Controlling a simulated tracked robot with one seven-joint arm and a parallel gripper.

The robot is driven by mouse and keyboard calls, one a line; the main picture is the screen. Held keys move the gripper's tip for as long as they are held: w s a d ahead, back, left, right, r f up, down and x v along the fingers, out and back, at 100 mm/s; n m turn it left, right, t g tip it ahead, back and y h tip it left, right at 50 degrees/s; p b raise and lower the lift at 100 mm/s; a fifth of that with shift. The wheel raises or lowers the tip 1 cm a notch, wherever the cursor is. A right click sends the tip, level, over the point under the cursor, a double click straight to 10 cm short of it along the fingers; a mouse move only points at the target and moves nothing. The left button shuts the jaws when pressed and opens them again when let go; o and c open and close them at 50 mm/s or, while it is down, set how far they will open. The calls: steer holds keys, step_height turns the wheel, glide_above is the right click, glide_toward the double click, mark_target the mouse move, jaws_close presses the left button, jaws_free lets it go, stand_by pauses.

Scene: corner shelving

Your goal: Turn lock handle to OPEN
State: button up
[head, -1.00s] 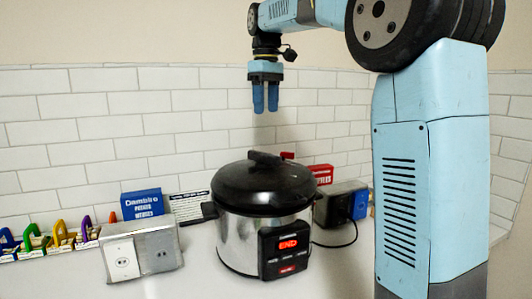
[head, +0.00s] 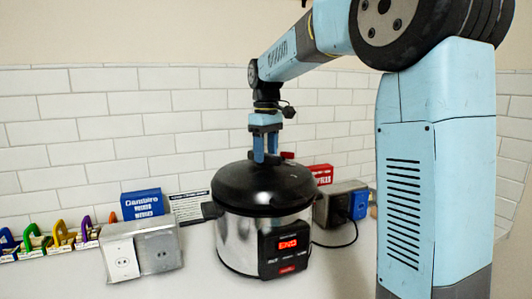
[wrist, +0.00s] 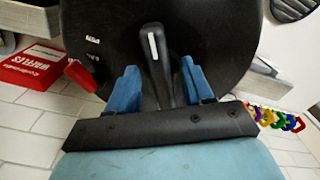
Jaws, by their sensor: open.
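A pressure cooker (head: 240,240) with a steel body and a black lid (head: 245,190) stands on the counter. Its front panel (head: 285,248) shows a red END display. In the wrist view the black lock handle (wrist: 157,62), with a pale mark near its far end, lies on the lid. My gripper (head: 265,160) points straight down at the lid top and hides the handle in the head view. In the wrist view my gripper (wrist: 160,85) is open, with one blue finger on each side of the handle. I cannot tell whether the fingers touch it.
A red tab (wrist: 80,75) sticks out at the lid's edge. A blue box (head: 142,204), a red box (head: 321,174) and grey outlet boxes (head: 140,250) (head: 335,203) stand around the cooker. Colourful padlocks (head: 60,234) are at left. A tiled wall (head: 100,130) is behind.

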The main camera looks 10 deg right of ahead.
steer(key=shift+f, duration=0.2)
jaws_close()
stand_by(0.5)
